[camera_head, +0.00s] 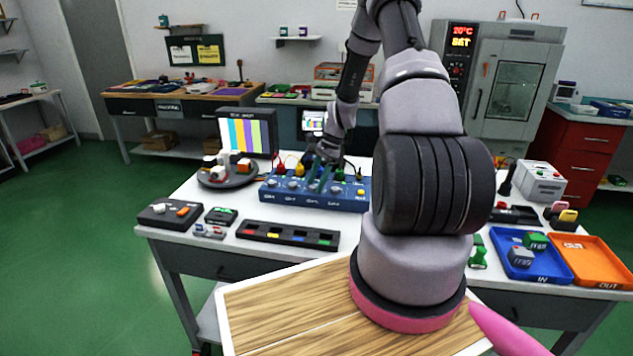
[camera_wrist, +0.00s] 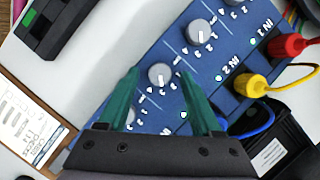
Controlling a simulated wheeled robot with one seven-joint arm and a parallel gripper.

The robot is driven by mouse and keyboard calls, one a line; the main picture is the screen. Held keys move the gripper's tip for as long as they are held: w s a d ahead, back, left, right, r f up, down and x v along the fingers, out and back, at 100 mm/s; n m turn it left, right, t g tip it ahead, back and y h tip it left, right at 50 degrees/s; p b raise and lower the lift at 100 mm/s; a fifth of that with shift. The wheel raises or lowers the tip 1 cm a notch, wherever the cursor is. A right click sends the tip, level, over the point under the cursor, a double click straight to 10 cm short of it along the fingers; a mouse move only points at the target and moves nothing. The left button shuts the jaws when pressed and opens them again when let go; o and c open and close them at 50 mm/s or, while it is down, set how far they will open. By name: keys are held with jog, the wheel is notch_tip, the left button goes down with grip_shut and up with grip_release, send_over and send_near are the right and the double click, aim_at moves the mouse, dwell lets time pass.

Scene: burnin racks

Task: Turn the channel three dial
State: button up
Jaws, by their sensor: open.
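The blue panel (camera_head: 300,198) stands on the white table with a row of grey dials. In the wrist view, the channel three dial (camera_wrist: 162,74) is a round grey knob with a white pointer mark and printed numbers around it. It sits one place along from the dial in line with the IN 2 label. My gripper (camera_wrist: 159,71) is open, its two green fingers on either side of this dial with gaps showing. I cannot tell how deep the fingertips reach. In the head view, my gripper (camera_head: 319,181) is over the panel and partly hides its dials.
The neighbouring channel two dial (camera_wrist: 201,32) is close by. Red (camera_wrist: 289,45) and yellow (camera_wrist: 251,86) plugs with cables stand along the panel's back. A colour-bar monitor (camera_head: 247,134) stands behind at left; a black slotted tray (camera_head: 287,235) lies in front.

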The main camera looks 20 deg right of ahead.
grip_shut()
jog(key=shift+w+n, duration=0.1)
jog(key=shift+n, duration=0.2)
jog(key=n+g, duration=0.1)
jog(key=n, duration=0.1)
jog(key=n+g, duration=0.1)
jog(key=n, duration=0.2)
jog(key=shift+w+a+h, duration=0.1)
jog(key=shift+w+h, duration=0.1)
jog(key=shift+h, duration=0.2)
jog(key=n, duration=0.2)
jog(key=n+g+h, duration=0.1)
jog(key=n, duration=0.3)
jog(key=shift+w+a+n+g+h, duration=0.15)
jog(key=shift+a+n+g+h, duration=0.15)
jog(key=shift+n+h, duration=0.1)
jog(key=n+h, duration=0.1)
jog(key=n, duration=0.2)
jog(key=n+h, duration=0.1)
jog(key=n, duration=0.2)
jog(key=shift+a, duration=0.2)
jog(key=n+h, duration=0.2)
jog(key=n, duration=0.3)
jog(key=shift+a, duration=0.15)
jog(key=shift+n, duration=0.4)
